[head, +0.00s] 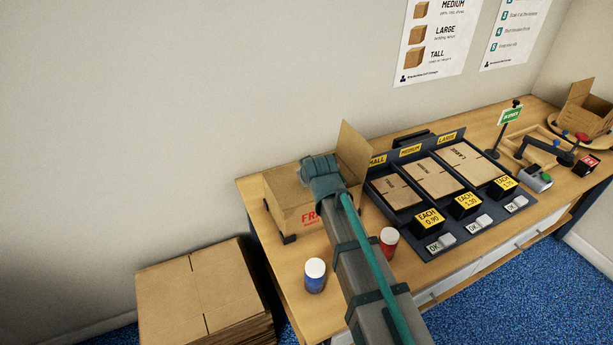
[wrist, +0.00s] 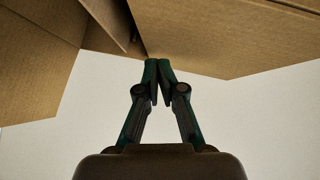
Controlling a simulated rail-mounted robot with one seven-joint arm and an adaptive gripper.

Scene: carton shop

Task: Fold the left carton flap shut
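The brown carton (head: 284,207) with red print stands on the left end of the wooden bench. One flap (head: 355,150) stands up at its right side. The left part of its top looks flat, but my arm hides much of it, so I cannot tell exactly how the left flap lies. My gripper is over the carton, its fingers hidden in the head view. In the wrist view my gripper (wrist: 157,66) has its fingertips together, with nothing seen between them. The tips are at or very near the cardboard edge, between a left panel (wrist: 40,45) and a right panel (wrist: 225,35); contact is unclear.
A blue white-capped jar (head: 314,277) and a red white-capped jar (head: 389,242) stand before the carton. A dark rack (head: 410,222) of flat cartons stands to the right. Stacked cardboard (head: 200,290) lies left of the bench (head: 255,186). The wall is close behind.

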